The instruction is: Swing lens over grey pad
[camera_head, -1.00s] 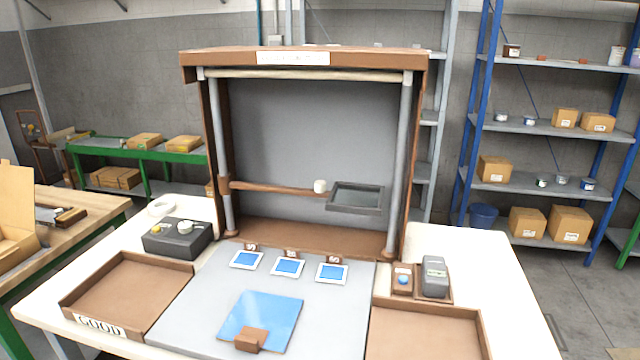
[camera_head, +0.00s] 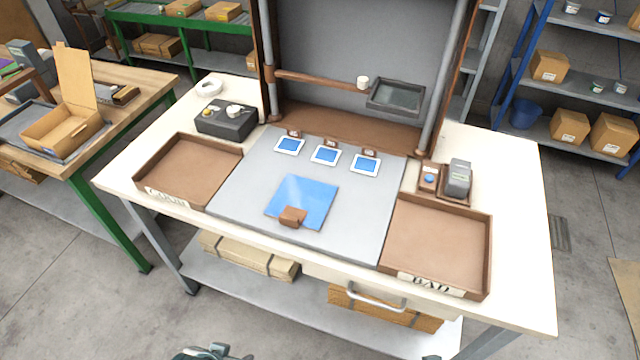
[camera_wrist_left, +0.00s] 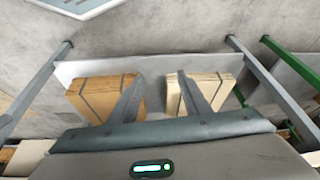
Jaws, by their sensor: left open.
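The lens (camera_head: 396,97) is a dark-framed rectangular pane on the end of a brown swing arm (camera_head: 318,79), with a white knob (camera_head: 363,82) near the frame. It hangs at the right of the stand's opening, behind and above the grey pad (camera_head: 240,188), not over its middle. The pad lies flat on the bench and holds a blue square plate (camera_head: 312,199) with a brown clip. My left gripper (camera_wrist_left: 158,84) is open and empty in the left wrist view, facing the bench's lower shelf, away from the lens. My right gripper is not seen.
A GOOD tray (camera_head: 190,170) is left of the pad and a BAD tray (camera_head: 440,240) right. Small blue-screened cards (camera_head: 325,156) line the pad's back. A black box (camera_head: 226,122) and a grey device (camera_head: 457,180) flank it. Cartons (camera_head: 250,255) fill the lower shelf.

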